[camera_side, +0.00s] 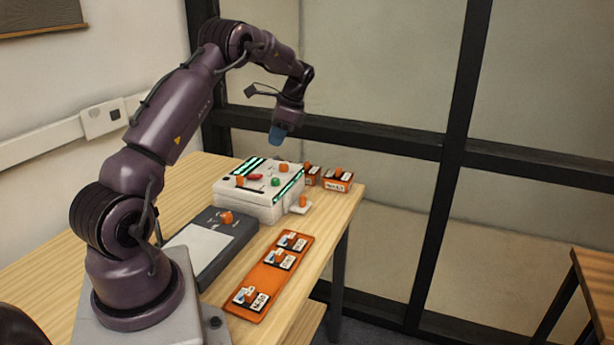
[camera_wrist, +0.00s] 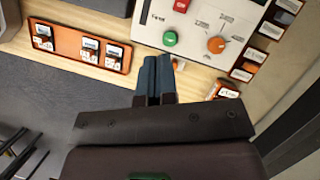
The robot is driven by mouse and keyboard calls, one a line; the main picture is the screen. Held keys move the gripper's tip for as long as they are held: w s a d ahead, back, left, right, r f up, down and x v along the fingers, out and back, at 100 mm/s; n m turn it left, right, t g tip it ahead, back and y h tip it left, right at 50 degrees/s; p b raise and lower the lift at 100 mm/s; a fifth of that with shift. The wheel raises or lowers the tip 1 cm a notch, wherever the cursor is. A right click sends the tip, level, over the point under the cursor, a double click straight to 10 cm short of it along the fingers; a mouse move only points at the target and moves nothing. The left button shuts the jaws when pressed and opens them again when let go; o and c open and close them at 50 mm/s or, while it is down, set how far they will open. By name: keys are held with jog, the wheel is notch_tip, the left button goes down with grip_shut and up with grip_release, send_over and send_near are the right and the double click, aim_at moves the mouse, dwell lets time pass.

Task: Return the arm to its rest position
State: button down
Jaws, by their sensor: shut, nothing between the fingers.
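My gripper (camera_side: 279,134) hangs in the air above the back of the table in the side view, pointing down. In the wrist view its blue fingers (camera_wrist: 154,78) are together with nothing between them. Below it in the side view is a white box (camera_side: 262,214) with green lit strips, a red button, a green button and orange knobs. In the wrist view the white box (camera_wrist: 200,45) lies beyond the fingertips, with the green button and an orange knob showing. The gripper is apart from the box.
An orange tray (camera_side: 265,278) with several labelled pieces lies at the table's right edge. A dark grey device (camera_side: 235,237) with an orange knob sits left of it. Small orange labelled boxes (camera_side: 338,180) stand behind the white box. A dark-framed window wall (camera_side: 400,142) rises behind the table.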

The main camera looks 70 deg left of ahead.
jog(key=s+d+r+n+t, duration=0.1)
jog(key=d+r+n+t, duration=0.2)
jog(key=d, duration=0.7)
jog(key=s+d+r+n+t, duration=0.1)
jog(key=d+r+n, duration=0.3)
jog(key=d, duration=0.6)
jog(key=s+d+r+m+t, duration=0.1)
jog(key=s+d+r+t, duration=0.2)
jog(key=s+d, duration=0.2)
jog(key=s+d+r+m+t+h, duration=0.1)
jog(key=s+d+r, duration=0.3)
jog(key=d, duration=0.8)
jog(key=shift+s+d+r+m+t, duration=0.15)
jog(key=shift+s+d+m+t, duration=0.15)
jog(key=shift+s+m+t, duration=0.55)
jog(key=c, duration=1.8)
grip_release()
jog(key=shift+s, duration=0.25)
jog(key=shift+c, duration=0.2)
